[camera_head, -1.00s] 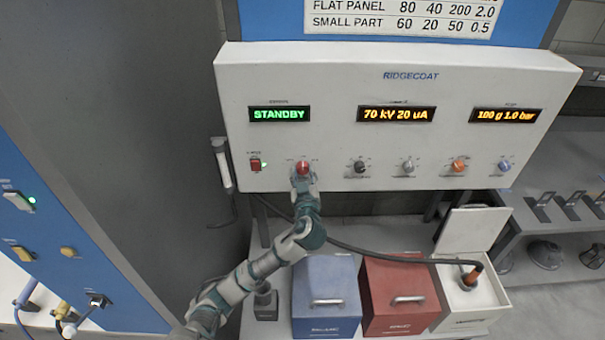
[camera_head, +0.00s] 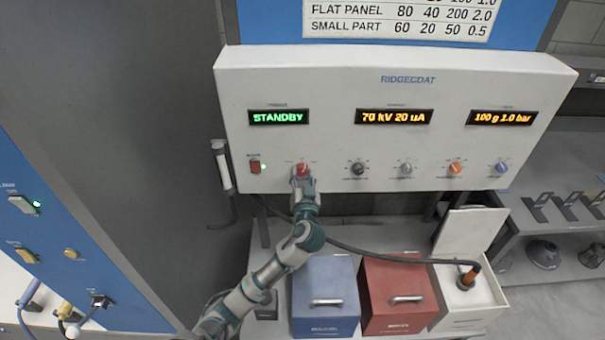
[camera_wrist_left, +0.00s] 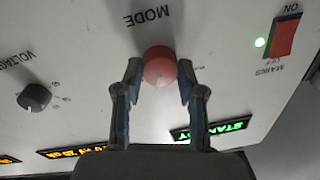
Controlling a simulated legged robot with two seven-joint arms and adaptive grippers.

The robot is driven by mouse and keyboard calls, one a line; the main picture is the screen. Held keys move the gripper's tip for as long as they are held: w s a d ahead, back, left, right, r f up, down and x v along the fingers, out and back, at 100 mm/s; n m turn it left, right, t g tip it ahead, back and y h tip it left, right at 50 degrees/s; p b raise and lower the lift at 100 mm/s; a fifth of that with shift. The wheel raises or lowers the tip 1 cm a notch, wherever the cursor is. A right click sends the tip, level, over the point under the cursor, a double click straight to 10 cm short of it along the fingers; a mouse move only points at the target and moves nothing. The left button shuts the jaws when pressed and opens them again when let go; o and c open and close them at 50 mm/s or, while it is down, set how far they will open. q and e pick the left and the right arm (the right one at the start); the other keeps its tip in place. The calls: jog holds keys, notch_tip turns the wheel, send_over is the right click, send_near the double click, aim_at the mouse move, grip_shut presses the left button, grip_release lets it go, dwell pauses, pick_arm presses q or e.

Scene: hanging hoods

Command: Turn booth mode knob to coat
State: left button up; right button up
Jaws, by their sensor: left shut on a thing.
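The red booth mode knob (camera_head: 302,169) is on the lower left of the white control panel (camera_head: 330,85). In the left wrist view the knob (camera_wrist_left: 160,67) sits below the word MODE, with a pale pointer mark on its lower face. My left gripper (camera_head: 302,178) is at the knob. In the left wrist view the gripper's fingers (camera_wrist_left: 160,75) stand on both sides of the knob, shut on it. The display (camera_head: 279,117) above it reads STANDBY in green. The setting labels around the knob are too small to read. My right gripper is not in view.
To the right are a black knob (camera_head: 358,169), a grey knob (camera_head: 406,170), an orange knob (camera_head: 455,168) and a blue knob (camera_head: 501,168). A red switch (camera_head: 255,167) with a green light is left. Below stand a blue box (camera_head: 325,285) and a red box (camera_head: 398,280).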

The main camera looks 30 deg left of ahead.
pick_arm(q)
jog(key=m+p, duration=0.2)
jog(key=m, duration=0.3)
jog(key=shift+m+p, duration=0.4)
jog(key=shift+f+m+t, duration=0.15)
jog(key=shift+m+t, duration=0.15)
jog(key=shift+m, duration=0.2)
jog(key=shift+p, duration=0.3)
jog(key=shift+f, duration=0.1)
jog(key=o, duration=1.1)
jog(key=shift+d, duration=0.1)
jog(key=shift+o, duration=0.2)
jog(key=shift+d, duration=0.1)
jog(key=v, duration=1.1)
jog(key=shift+s+d, duration=0.2)
jog(key=shift+s, duration=0.2)
